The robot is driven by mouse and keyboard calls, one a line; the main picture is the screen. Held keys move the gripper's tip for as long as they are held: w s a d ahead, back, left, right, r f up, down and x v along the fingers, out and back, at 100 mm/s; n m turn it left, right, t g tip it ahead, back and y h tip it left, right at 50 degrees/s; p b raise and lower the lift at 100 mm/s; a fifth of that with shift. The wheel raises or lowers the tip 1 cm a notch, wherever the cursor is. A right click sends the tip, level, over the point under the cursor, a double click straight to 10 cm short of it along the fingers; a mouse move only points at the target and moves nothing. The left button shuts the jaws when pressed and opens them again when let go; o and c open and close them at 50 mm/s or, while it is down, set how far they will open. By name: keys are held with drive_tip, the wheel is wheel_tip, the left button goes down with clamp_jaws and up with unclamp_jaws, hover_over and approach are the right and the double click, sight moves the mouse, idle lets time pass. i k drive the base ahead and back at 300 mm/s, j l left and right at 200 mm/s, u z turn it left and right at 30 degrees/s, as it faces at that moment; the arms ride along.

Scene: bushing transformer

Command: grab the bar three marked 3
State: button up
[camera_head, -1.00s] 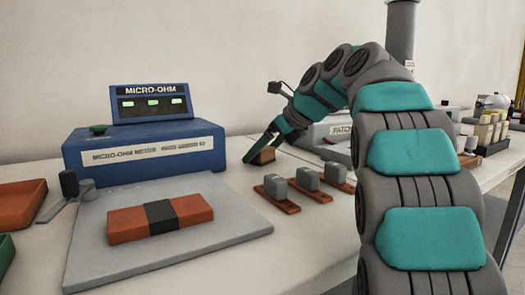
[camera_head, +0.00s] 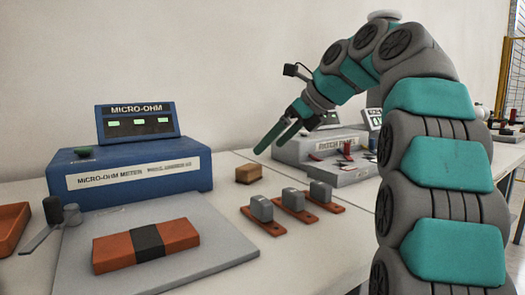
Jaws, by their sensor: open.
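Three short copper-coloured bars, each with a grey block on top, lie side by side on the white bench: a left bar (camera_head: 274,229), a middle bar (camera_head: 304,215) and a right bar (camera_head: 333,206). No number is readable on any of them, so I cannot tell which is marked 3. My gripper (camera_head: 269,146) is open and empty, pointing down and left. In the picture it is above and behind the bars, apart from them.
A small wooden block (camera_head: 248,174) lies behind the bars. A blue micro-ohm meter (camera_head: 130,165) stands at left, with an orange-and-black bar (camera_head: 110,256) on a grey plate (camera_head: 200,268) before it. A patch panel (camera_head: 318,150) stands behind my gripper. The bench front right of the bars is clear.

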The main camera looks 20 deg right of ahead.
sight(319, 194)
drive_tip(key=k+j+u, duration=0.45)
drive_tip(key=k+j, duration=0.3)
